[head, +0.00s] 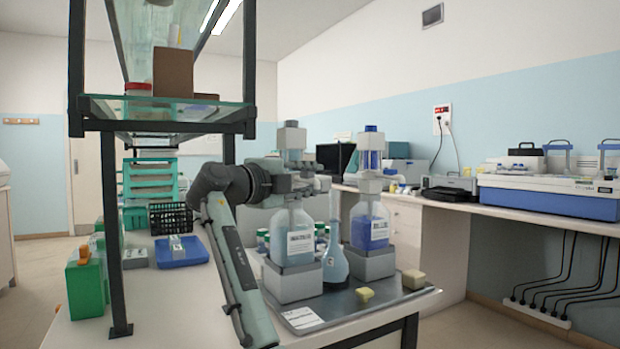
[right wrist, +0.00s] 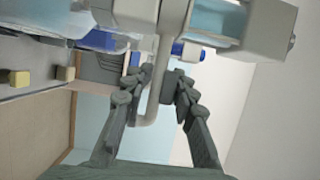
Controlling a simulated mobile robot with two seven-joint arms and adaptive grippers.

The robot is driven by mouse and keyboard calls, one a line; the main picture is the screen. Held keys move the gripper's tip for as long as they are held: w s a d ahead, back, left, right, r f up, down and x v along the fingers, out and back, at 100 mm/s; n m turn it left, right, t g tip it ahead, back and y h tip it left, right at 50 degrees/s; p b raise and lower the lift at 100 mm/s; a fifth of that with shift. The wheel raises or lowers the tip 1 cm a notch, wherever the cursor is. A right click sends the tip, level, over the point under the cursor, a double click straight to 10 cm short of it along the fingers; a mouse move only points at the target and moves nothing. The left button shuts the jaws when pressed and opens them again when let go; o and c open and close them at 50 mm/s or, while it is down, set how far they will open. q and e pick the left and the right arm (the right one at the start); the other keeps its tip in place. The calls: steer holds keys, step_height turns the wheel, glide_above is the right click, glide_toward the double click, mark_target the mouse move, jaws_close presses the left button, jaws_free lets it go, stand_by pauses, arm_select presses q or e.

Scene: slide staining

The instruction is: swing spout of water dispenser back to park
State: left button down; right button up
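The water dispenser (head: 292,240) is a bottle of pale blue liquid with a grey pump head, standing on a grey block. A second dispenser (head: 370,228) with deep blue liquid stands just right of it. My right gripper (head: 308,183) is at the pump head of the water dispenser, level with the bottle's neck. In the right wrist view, the pale, bent spout tube (right wrist: 154,95) passes between the fingertips of my right gripper (right wrist: 158,82), which are closed in around it. In the head view the gripper hides most of the spout. My left gripper is not in view.
A glass shelf frame (head: 115,230) rises at left, near a blue tray (head: 182,252) and a black basket (head: 170,217).

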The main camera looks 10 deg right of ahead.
steer(key=shift+o, duration=1.2)
steer(key=v, duration=1.2)
steer(key=shift+r, duration=0.1)
